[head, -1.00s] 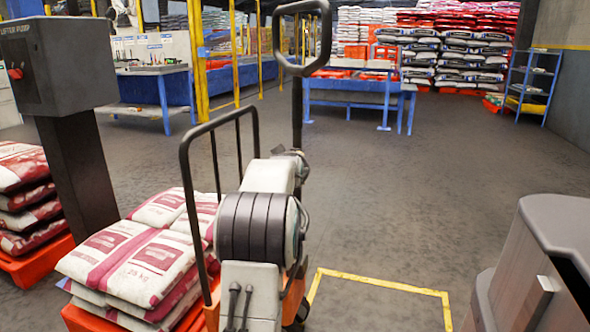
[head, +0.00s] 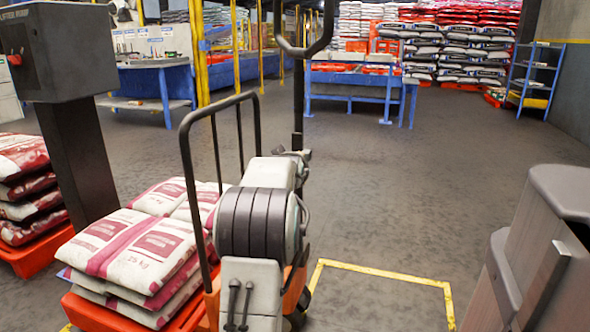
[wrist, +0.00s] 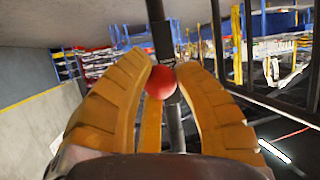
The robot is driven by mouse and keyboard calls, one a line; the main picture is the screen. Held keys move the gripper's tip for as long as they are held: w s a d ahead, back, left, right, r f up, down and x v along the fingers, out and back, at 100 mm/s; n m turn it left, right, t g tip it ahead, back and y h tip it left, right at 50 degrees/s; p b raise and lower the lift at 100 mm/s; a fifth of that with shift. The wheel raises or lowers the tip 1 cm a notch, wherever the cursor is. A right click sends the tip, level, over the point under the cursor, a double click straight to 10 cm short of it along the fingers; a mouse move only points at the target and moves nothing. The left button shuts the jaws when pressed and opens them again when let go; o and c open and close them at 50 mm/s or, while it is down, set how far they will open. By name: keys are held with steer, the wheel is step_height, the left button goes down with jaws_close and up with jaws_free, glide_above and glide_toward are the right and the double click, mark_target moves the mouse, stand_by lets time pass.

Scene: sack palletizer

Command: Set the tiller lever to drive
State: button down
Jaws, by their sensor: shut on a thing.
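The pallet truck's dark tiller (head: 298,95) stands upright in the head view, with its loop handle cut off by the top edge.
Red-and-white sacks (head: 140,247) lie on the truck's load side. A dark pump post (head: 75,165) with a control box stands at the left. A yellow floor outline (head: 385,270) lies right of the truck. The grey floor beyond is mostly clear, up to a blue table (head: 355,90).

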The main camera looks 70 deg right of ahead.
steer(key=shift+f, duration=0.2)
steer(key=c, duration=0.9)
jaws_free()
steer(key=shift+r, duration=0.15)
steer(key=shift+a, duration=0.15)
steer(key=v, duration=1.1)
steer(key=shift+s+a+r, duration=0.1)
steer(key=shift+a+r, duration=0.1)
steer(key=shift+a, duration=0.15)
